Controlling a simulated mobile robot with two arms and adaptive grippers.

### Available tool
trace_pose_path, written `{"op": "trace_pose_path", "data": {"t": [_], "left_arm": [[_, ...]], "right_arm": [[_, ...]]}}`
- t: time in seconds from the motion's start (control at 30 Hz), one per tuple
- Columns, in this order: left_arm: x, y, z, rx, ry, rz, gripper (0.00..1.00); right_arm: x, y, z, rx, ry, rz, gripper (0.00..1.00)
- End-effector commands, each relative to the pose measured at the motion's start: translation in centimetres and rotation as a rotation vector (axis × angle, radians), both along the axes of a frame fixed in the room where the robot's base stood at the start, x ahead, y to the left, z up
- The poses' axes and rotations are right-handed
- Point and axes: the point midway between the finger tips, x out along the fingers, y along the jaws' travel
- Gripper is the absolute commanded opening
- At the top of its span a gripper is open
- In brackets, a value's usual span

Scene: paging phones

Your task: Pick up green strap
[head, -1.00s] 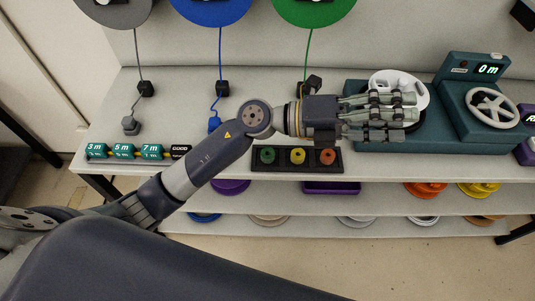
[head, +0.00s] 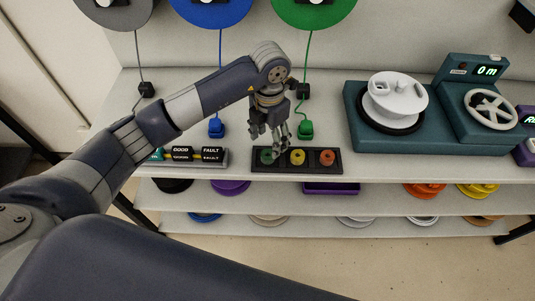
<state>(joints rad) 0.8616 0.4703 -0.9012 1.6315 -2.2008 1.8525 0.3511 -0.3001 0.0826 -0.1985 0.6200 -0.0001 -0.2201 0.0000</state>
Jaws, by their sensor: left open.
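A small green coil (head: 267,157), which looks like the green strap, sits in the left slot of a black tray (head: 297,170) at the table's front edge. A yellow coil (head: 297,157) and an orange-red coil (head: 327,157) sit beside it. My left gripper (head: 274,149) points down at the tray, just above the green coil and slightly to its right. Its fingers are open and nothing shows between them. They partly cover the green coil; whether they touch it I cannot tell. My right gripper is not in view.
Blue (head: 216,129) and green (head: 305,130) cable ends hang from big spools behind the arm. A teal machine (head: 447,118) with a white reel (head: 394,97) stands at right. Label blocks (head: 193,155) lie left of the tray. Shelves below hold coloured coils.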

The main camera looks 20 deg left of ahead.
Motion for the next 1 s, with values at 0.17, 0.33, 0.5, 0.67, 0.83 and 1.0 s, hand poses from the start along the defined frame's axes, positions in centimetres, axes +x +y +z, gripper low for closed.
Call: {"op": "trace_pose_path", "data": {"t": [0.17,0.33,0.5,0.67,0.83,1.0], "left_arm": [[0.0,0.0,-1.5,-0.002,0.0,-0.002,0.58],[0.0,0.3,-3.3,-0.002,0.006,0.0,0.58],[0.2,0.4,-5.8,-0.003,0.003,-0.002,0.58],[0.3,0.5,-6.7,-0.004,0.0,-0.003,0.58],[0.3,0.5,-6.7,-0.004,-0.001,-0.003,0.58],[0.3,0.4,-6.7,-0.004,-0.001,-0.003,0.24]], "right_arm": [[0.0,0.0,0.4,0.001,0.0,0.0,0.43],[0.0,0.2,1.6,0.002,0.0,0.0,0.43],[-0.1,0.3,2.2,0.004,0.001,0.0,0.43],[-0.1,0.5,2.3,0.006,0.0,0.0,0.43],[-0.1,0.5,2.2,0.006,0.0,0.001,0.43],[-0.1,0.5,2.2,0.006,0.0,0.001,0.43]]}}
